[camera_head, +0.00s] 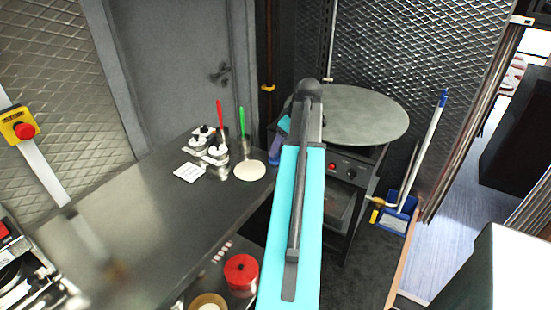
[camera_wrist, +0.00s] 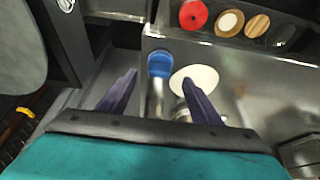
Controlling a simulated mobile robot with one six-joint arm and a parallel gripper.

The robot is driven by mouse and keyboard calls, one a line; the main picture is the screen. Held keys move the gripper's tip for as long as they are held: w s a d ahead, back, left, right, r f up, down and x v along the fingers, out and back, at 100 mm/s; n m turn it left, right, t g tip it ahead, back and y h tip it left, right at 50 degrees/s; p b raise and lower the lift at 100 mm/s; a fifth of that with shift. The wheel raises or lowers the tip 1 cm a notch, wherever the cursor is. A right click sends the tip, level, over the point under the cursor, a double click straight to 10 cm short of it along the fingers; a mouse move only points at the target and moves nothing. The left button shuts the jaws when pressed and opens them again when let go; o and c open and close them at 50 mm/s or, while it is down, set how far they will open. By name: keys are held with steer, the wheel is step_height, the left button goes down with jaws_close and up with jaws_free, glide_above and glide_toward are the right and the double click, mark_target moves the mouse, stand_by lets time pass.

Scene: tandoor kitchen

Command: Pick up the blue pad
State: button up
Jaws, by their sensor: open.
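The blue pad (camera_wrist: 159,63) shows in the wrist view as a small rounded blue thing on or above a pale cylinder. My gripper (camera_wrist: 160,78) is open and empty, its two dark purple fingers apart. The pad lies just beyond the fingertips, between their lines. A cream disc (camera_wrist: 195,78) is close beside it, partly behind the right finger. In the head view my arm hides most of the gripper. A bluish-purple shape beside the arm there is too small to tell as pad or finger.
The dark steel counter (camera_head: 130,205) holds white-topped jars (camera_head: 213,153) with red and green handles, a white card (camera_head: 190,172) and the cream disc (camera_head: 249,170). A round griddle (camera_head: 360,115) stands at the right. A red lid (camera_head: 241,270) is lower down. The counter's left part is clear.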

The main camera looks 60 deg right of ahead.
steer(key=shift+w+f, duration=0.1)
steer(key=shift+f, duration=0.05)
stand_by(0.3)
steer(key=shift+p+x, duration=0.55)
steer(key=shift+x, duration=0.35)
steer(key=shift+p+x, duration=0.45)
steer(key=shift+x, duration=1.15)
steer(key=c, duration=1.2)
steer(key=shift+r, duration=0.2)
steer(key=shift+w+r+b, duration=0.1)
steer(key=shift+r+b, duration=0.65)
steer(key=shift+r, duration=0.75)
steer(key=s+a+b, duration=0.1)
steer(key=s+a, duration=0.1)
steer(key=s, duration=0.2)
steer(key=s+a+r+b, duration=0.1)
steer(key=s+a, duration=0.2)
steer(key=s, duration=0.2)
steer(key=s+a+b, duration=0.1)
steer(key=s+a, duration=0.1)
steer(key=s, duration=0.3)
steer(key=shift+s+a+r+b, duration=0.15)
steer(key=shift+a+r+b, duration=0.05)
steer(key=shift+r+b, duration=0.15)
